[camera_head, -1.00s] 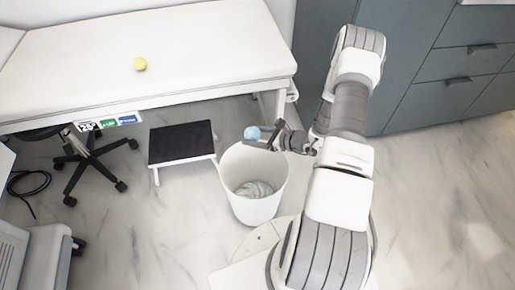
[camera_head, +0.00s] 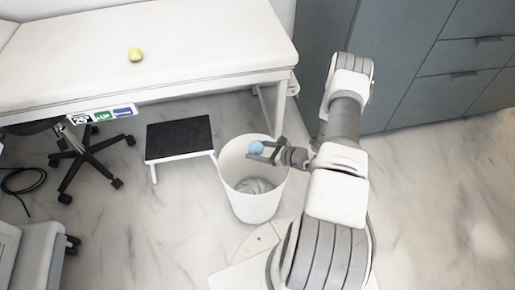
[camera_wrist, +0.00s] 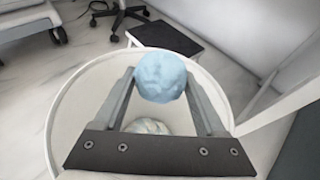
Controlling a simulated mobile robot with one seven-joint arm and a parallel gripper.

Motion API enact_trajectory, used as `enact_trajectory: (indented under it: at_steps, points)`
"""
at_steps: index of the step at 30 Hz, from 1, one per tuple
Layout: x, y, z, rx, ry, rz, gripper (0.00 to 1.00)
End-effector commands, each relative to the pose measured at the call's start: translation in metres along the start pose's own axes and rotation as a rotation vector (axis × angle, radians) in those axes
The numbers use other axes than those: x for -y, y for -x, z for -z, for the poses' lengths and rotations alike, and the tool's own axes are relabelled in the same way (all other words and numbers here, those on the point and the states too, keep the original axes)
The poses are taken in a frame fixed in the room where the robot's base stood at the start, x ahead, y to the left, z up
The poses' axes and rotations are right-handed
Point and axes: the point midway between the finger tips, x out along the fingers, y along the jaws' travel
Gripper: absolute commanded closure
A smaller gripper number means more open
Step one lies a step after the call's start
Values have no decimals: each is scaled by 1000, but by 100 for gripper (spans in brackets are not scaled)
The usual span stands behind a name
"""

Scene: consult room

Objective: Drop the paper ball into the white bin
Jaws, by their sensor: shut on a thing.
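A light blue paper ball (camera_head: 256,148) is held between the fingertips of my gripper (camera_head: 265,151). In the wrist view the ball (camera_wrist: 160,76) sits between the two finger ends of my gripper (camera_wrist: 160,84). The white bin (camera_head: 256,207) stands on the floor with its mouth open upward. In the head view my gripper and the ball overlap the bin's mouth. The wrist view shows the bin's rim (camera_wrist: 61,97) around and below the ball. A pale crumpled thing lies at the bin's bottom (camera_head: 254,186), partly hidden.
A white exam table (camera_head: 190,45) with a yellow-green ball (camera_head: 135,55) on it stands behind. A black-topped step stool (camera_head: 179,138) stands left of the bin. A chair base (camera_head: 91,160) is farther left. Grey cabinets (camera_head: 430,70) line the back right.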

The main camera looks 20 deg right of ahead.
Motion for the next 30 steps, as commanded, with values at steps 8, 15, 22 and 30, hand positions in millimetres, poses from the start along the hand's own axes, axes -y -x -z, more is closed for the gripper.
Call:
enact_trajectory:
  at_steps: [8, 15, 22, 30]
  points:
    - [0, -1, 2, 0, 0, 0, 78]
    - [0, -1, 2, 0, 0, 0, 0]
    - [0, 2, 2, -1, 0, 1, 0]
    - [1, 47, 0, -2, -3, 5, 0]
